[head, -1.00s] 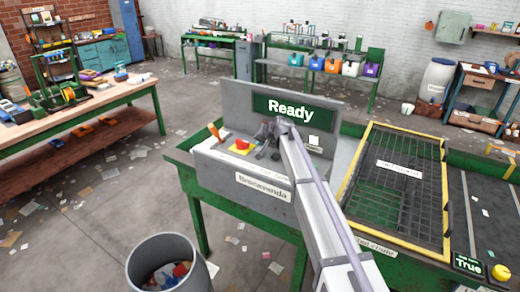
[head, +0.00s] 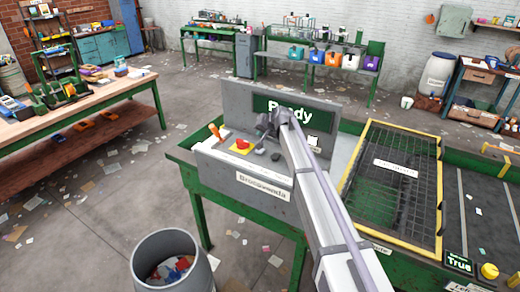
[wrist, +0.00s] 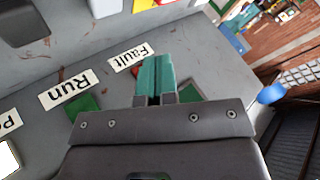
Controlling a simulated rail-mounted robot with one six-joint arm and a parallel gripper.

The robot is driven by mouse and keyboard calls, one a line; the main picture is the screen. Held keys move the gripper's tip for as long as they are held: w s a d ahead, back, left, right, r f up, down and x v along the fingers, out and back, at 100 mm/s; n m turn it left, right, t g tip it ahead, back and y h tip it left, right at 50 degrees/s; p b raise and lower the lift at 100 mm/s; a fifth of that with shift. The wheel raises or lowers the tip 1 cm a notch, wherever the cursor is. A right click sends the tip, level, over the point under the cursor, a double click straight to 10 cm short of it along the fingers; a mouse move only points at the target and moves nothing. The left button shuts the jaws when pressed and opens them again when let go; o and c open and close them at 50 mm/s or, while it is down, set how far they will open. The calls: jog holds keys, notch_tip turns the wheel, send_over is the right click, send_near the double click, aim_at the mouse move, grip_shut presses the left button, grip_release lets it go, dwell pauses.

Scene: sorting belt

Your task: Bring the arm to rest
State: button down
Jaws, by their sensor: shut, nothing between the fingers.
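My gripper (head: 266,127) is over the grey control console (head: 225,172), in front of its green screen (head: 310,124), and hides part of the word "Ready". In the wrist view its teal fingers (wrist: 154,77) are together, with nothing between them. Below them is the grey panel with the labels "Run" (wrist: 65,89) and "Fault" (wrist: 130,57). I cannot tell the exact gap between fingertips and panel. My arm reaches in from the lower right of the head view.
On the console stand an orange-handled lever (head: 216,132) and a red button (head: 242,143) on yellow, left of my gripper. A yellow-framed mesh chute (head: 440,190) lies to the right. A grey bin (head: 168,243) stands on the floor in front.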

jog(key=shift+s, duration=0.1)
jog(key=s+d+f+g, duration=0.1)
jog(key=s+d, duration=0.1)
jog(key=s, duration=0.2)
jog(key=s+d+f+n+g+h, duration=0.1)
jog(key=s+d+f, duration=0.1)
jog(key=s, duration=0.3)
jog(key=s+d+f+g+h+b, duration=0.1)
jog(key=s+d, duration=0.1)
jog(key=s, duration=0.3)
jog(key=shift+f+n, duration=0.25)
jog(key=shift+n, duration=0.15)
jog(key=s+d+f+g+h+b, duration=0.1)
jog(key=s+d+f+b, duration=0.1)
jog(key=s+d, duration=0.4)
jog(key=s+d+f+g+h+b, duration=0.1)
jog(key=s+d, duration=0.6)
jog(key=s, duration=0.8)
jog(key=s+d+f+m+g+h+b, duration=0.1)
jog(key=s+d+f, duration=0.4)
jog(key=s, duration=0.5)
jog(key=shift+s+d+g+h+b, duration=0.2)
jog(key=shift+d+g+h+b, duration=0.3)
jog(key=shift+d+b, duration=0.55)
